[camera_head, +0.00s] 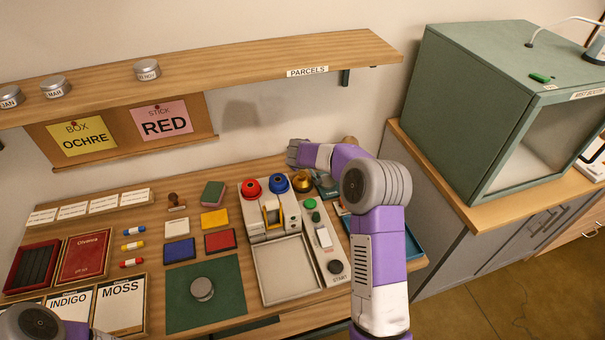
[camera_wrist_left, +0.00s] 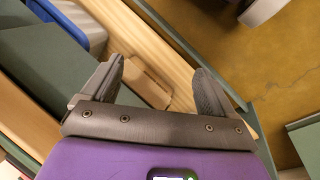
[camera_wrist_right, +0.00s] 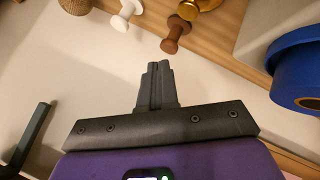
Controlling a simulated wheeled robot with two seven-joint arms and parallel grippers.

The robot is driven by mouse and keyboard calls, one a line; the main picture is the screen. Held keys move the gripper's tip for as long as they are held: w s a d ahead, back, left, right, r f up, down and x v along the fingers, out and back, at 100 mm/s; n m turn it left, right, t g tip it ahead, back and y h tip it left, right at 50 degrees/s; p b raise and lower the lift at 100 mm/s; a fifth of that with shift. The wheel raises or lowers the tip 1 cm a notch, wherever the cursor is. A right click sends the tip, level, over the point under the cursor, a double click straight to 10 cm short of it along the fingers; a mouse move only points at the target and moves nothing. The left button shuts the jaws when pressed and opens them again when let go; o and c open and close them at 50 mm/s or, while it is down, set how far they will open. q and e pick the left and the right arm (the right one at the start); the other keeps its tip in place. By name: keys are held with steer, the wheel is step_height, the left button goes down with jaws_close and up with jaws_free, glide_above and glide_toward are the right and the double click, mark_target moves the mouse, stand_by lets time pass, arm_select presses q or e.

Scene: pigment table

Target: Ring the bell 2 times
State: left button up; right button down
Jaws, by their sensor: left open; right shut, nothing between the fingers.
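A small brass, dome-like thing, which looks like the bell (camera_head: 303,181), stands at the back of the table, right of a blue round top (camera_head: 278,183). My right gripper (camera_head: 296,152) is just behind and above it, shut and empty; I cannot tell whether they touch. In the right wrist view, the shut fingers (camera_wrist_right: 158,75) point toward a brown knob (camera_wrist_right: 174,37) beside a brass piece (camera_wrist_right: 188,10), with a visible gap. My left gripper (camera_wrist_left: 160,85) is open and empty in the left wrist view; its fingers are out of the head view.
A red round top (camera_head: 250,188) and the blue one sit on a pale machine with a tray (camera_head: 285,270). A control strip with a START button (camera_head: 335,267) lies to its right. The PARCELS shelf (camera_head: 220,65) overhangs the back.

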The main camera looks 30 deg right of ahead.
stand_by(0.3)
steer(key=p, duration=0.1)
step_height(320, 180, up, 4)
steer(key=m+t+y+p, duration=0.1)
steer(key=m+y+p, duration=0.3)
steer(key=m+p, duration=0.7)
glide_above(304, 175)
steer(key=b, duration=0.2)
steer(key=m, duration=0.2)
steer(key=shift+f, duration=0.2)
step_height(304, 175, down, 8)
steer(key=b, duration=0.5)
steer(key=shift+f+b, duration=0.3)
steer(key=shift+b, duration=0.1)
stand_by(1.2)
